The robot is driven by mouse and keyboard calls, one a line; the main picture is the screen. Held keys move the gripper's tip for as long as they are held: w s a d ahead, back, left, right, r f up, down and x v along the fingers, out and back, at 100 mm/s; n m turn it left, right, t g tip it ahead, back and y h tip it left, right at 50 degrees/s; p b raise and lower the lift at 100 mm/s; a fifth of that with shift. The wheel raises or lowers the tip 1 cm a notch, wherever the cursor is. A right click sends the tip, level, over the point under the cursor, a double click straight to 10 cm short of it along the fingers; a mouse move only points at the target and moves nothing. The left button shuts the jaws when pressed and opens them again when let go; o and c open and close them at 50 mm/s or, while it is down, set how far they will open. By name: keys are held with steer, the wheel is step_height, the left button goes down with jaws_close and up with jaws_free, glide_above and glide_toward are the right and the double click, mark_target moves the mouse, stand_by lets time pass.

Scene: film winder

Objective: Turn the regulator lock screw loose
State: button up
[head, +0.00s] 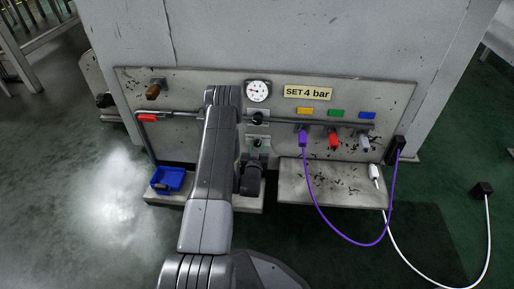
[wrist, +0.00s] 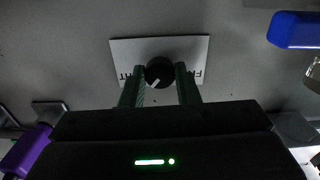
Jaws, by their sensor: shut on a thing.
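The lock screw (wrist: 159,72) is a small round black knob with a white pointer line, seen in the wrist view on a white plate (wrist: 192,46) with partly hidden black lettering. The pointer slants toward the lower left of that view. My gripper (wrist: 160,78) has one ribbed green finger on each side of the knob and is shut on it. In the head view my arm hides most of this spot. The regulator knob (head: 258,117) is dark and sits on the panel below the round pressure gauge (head: 258,91).
A "SET 4 bar" label (head: 308,93) is beside the gauge. A purple plug (head: 303,138), a red plug (head: 334,141) and a grey plug (head: 364,143) are right of my arm, above a shelf (head: 333,190). A blue bin (head: 168,180) is at the left.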

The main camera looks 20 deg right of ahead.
steer(key=n, duration=0.4)
steer(key=shift+n, duration=0.3)
steer(key=n, duration=1.5)
steer(key=shift+f, duration=0.1)
steer(key=o, duration=1)
steer(key=shift+c, duration=0.2)
steer(key=p+v, duration=0.4)
steer(key=v, duration=1)
steer(key=shift+w, duration=0.1)
